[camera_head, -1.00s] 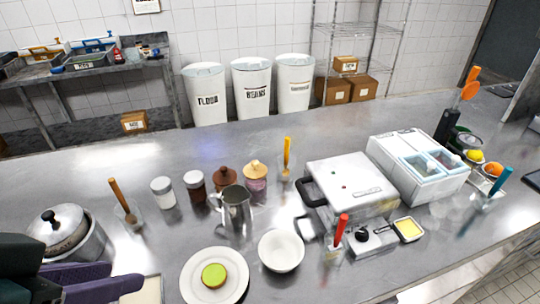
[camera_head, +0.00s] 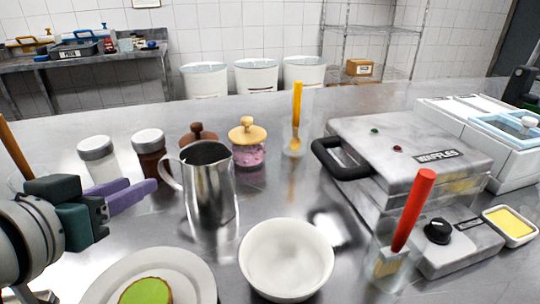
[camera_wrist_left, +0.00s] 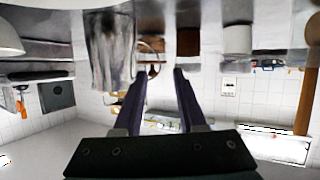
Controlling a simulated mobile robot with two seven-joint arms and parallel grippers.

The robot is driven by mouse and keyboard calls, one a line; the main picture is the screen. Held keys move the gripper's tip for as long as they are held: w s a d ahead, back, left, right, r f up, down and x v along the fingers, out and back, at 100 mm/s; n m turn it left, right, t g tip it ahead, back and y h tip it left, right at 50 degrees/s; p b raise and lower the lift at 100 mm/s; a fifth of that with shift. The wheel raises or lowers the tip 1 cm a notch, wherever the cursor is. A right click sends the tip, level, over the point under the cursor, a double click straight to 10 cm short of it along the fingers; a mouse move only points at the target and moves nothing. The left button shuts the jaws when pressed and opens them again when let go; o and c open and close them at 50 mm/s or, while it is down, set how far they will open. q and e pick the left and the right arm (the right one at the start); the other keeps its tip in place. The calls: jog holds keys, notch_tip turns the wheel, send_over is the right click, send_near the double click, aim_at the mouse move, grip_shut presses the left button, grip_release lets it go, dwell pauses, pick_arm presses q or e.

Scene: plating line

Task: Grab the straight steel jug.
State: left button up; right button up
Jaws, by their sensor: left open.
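The straight steel jug (camera_head: 211,190) stands upright on the steel counter, its handle on the left side. My left gripper (camera_head: 141,184) is open and empty, with purple fingers pointing right toward the handle. A small gap shows between the fingertips and the handle in the head view. The left wrist view looks upside down; there the jug (camera_wrist_left: 108,48) is left of the open fingers (camera_wrist_left: 157,72), not between them. My right gripper is not in view.
Two jars, one white (camera_head: 98,160) and one brown (camera_head: 151,155), stand behind the left fingers. A pink jar (camera_head: 247,145) is behind the jug. A white bowl (camera_head: 286,258) and a plate (camera_head: 195,280) are in front. A waffle maker (camera_head: 400,150) stands to the right.

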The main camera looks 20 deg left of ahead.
aim_at(159, 170)
pick_arm(q)
jog(key=x, duration=0.5)
jog(key=b+x, duration=0.1)
jog(key=x, duration=0.2)
jog(key=shift+w+r, duration=0.15)
jog(key=shift+r, duration=0.15)
grip_shut()
dwell(1.1)
